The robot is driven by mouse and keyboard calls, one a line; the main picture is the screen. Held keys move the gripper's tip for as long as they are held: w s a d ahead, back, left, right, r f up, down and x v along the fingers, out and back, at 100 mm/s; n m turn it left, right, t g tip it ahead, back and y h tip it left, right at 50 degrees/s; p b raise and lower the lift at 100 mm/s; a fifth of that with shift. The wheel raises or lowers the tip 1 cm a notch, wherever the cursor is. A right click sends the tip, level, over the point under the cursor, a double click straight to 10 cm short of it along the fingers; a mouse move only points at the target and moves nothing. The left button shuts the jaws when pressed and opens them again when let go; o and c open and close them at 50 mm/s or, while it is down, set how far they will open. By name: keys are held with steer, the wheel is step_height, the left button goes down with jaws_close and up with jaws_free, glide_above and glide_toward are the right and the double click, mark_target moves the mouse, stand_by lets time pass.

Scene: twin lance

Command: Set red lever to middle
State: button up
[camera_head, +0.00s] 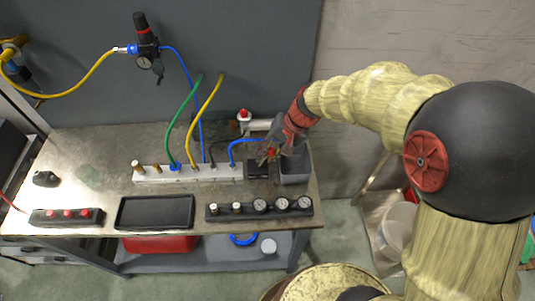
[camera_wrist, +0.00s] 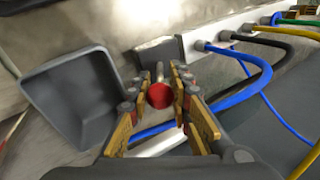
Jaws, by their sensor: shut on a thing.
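The red lever shows as a round red knob (camera_wrist: 159,95) on a short pale stem in the wrist view. The stem runs toward a small dark box, which in the head view is the black box (camera_head: 258,170) at the right part of the table. In the head view only a little of the red knob (camera_head: 271,152) shows between the fingers. My gripper (camera_head: 267,155) comes down from the upper right onto the lever. In the wrist view my gripper (camera_wrist: 161,97) has its yellow-padded fingers on both sides of the knob, shut on it. The lever's exact angle is hard to tell.
A grey open bin (camera_head: 295,166) stands close to the right of my gripper. A white manifold (camera_head: 205,174) with green, yellow, blue and black hoses lies to the left. A gauge strip (camera_head: 260,208), a black tray (camera_head: 155,212) and a red-button box (camera_head: 67,217) line the front edge.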

jaws_close()
stand_by(0.3)
steer(key=shift+s+a+r+h+p, duration=0.1)
steer(key=shift+a+r+h+p, duration=0.2)
steer(key=shift+p, duration=0.9)
steer(key=a+h+p, duration=0.1)
steer(key=p, duration=0.4)
steer(key=shift+r+h, duration=0.15)
steer(key=shift+h, duration=0.15)
steer(key=shift+a+p, duration=0.65)
steer(key=shift+a, duration=0.2)
steer(key=o, duration=0.7)
jaws_free()
steer(key=shift+o, duration=0.6)
